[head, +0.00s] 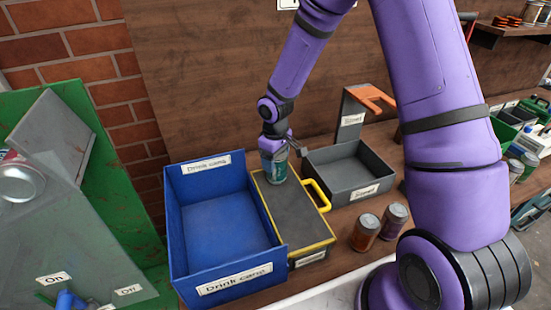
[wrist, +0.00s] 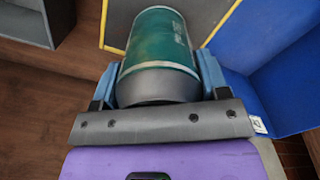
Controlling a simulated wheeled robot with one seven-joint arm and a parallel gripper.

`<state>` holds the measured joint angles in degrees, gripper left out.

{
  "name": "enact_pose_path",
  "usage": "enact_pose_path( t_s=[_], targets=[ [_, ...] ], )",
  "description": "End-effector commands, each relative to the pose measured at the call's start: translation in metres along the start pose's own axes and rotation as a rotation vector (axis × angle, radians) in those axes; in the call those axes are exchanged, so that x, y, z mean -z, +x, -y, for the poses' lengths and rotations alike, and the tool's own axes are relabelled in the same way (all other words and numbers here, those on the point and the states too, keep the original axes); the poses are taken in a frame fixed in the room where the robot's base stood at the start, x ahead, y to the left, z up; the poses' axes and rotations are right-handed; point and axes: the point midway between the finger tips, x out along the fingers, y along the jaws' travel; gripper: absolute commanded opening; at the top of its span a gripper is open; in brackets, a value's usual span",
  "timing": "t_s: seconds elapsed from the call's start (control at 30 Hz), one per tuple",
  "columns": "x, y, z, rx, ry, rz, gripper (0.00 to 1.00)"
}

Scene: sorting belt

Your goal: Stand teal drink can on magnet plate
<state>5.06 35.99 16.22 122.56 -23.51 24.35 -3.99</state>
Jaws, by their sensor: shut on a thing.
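The teal drink can (head: 273,166) is upright between the fingers of my gripper (head: 274,150), over the far end of the magnet plate (head: 296,216). The plate is a dark grey slab with a yellow edge. In the wrist view the teal can (wrist: 160,48) fills the space between the blue fingers of my gripper (wrist: 158,75), which are shut on its sides. Part of the plate (wrist: 118,22) shows beyond it. I cannot tell whether the can's base touches the plate.
The blue drink cans bin (head: 212,215) is left of the plate and looks empty. A grey tray (head: 350,170) with an orange-topped post is right. An orange-brown can (head: 365,232) and a purplish can (head: 394,221) stand right of the plate. A yellow handle (head: 320,192) sticks out at the plate's right side.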

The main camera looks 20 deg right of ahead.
Motion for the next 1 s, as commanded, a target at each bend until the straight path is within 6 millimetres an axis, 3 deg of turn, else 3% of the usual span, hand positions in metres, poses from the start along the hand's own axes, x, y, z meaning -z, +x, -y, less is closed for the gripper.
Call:
enact_pose_path(
  t_s=[0.07, 0.1, 0.2, 0.57, 1.0],
  targets=[
    [0.000, 0.002, 0.000, 0.000, -0.001, 0.001, 0.46],
    [0.000, 0.002, 0.000, 0.000, 0.000, 0.000, 0.77],
    [0.000, 0.002, 0.000, 0.000, 0.000, 0.000, 0.94],
    [0.000, -0.005, -0.001, -0.001, 0.001, -0.002, 0.94],
    [0.000, -0.085, -0.001, -0.003, 0.002, -0.003, 0.94]
  ],
)
